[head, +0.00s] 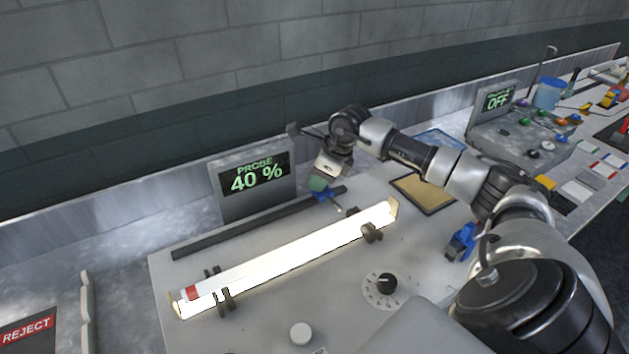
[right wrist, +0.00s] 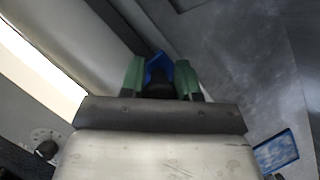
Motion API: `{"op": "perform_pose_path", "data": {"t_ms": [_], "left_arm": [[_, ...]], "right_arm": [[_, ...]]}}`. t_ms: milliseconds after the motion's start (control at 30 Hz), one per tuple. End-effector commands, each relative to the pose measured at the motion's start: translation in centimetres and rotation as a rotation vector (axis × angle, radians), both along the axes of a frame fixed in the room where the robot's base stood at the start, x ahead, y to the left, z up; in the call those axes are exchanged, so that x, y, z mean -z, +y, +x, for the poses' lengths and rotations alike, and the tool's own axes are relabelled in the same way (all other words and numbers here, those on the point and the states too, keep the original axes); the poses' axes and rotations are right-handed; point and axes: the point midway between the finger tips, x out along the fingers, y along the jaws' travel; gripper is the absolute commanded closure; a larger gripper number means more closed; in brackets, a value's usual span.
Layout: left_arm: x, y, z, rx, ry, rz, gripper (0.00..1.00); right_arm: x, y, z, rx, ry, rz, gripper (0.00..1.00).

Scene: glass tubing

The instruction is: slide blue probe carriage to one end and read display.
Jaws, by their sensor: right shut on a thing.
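The blue probe carriage (head: 324,195) sits on the dark rail (head: 225,235), near the rail's right end. My right gripper (head: 320,184) reaches down to it and is shut on it. In the right wrist view the blue carriage (right wrist: 158,68) shows between the two green fingertips (right wrist: 161,75). The display (head: 254,178) behind the rail reads PROBE 40 %. A bright glowing glass tube (head: 290,252) lies on dark supports in front of the rail. It has a red band at its left end. My left gripper is not in view.
A dial (head: 386,284) and a white button (head: 301,333) are on the panel in front of the tube. A framed tan pad (head: 424,192) lies right of the rail. A REJECT tray (head: 84,310) is at lower left. A second console with an OFF display (head: 498,99) stands at right.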

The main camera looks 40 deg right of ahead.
Motion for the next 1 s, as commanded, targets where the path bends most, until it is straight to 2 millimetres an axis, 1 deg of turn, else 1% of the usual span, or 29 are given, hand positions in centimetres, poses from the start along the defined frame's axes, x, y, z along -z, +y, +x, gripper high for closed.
{"op": "perform_pose_path", "data": {"t_ms": [67,100,233,500,633,767,900,1000], "left_arm": [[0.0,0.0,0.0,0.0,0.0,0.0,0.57],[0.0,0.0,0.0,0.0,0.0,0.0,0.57],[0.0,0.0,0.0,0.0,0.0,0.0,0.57],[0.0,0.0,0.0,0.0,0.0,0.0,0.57],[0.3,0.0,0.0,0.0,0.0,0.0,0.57],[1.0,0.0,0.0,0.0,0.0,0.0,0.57],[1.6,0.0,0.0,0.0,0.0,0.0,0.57],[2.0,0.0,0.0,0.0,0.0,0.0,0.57]], "right_arm": [[-0.1,0.0,0.0,0.0,-0.002,0.001,1.0],[-0.1,0.1,0.0,0.0,-0.002,0.001,0.63],[-0.1,0.1,0.0,0.0,-0.001,0.002,0.44],[-0.1,0.1,0.0,-0.001,-0.002,0.001,0.44],[-1.0,-0.2,-0.3,0.0,-0.004,0.0,0.44],[-3.1,-0.7,-1.0,-0.001,-0.007,-0.003,0.44],[-5.8,-1.4,-1.9,0.0,-0.006,-0.002,0.44],[-7.4,-1.7,-2.5,0.0,-0.004,-0.001,0.44]]}}
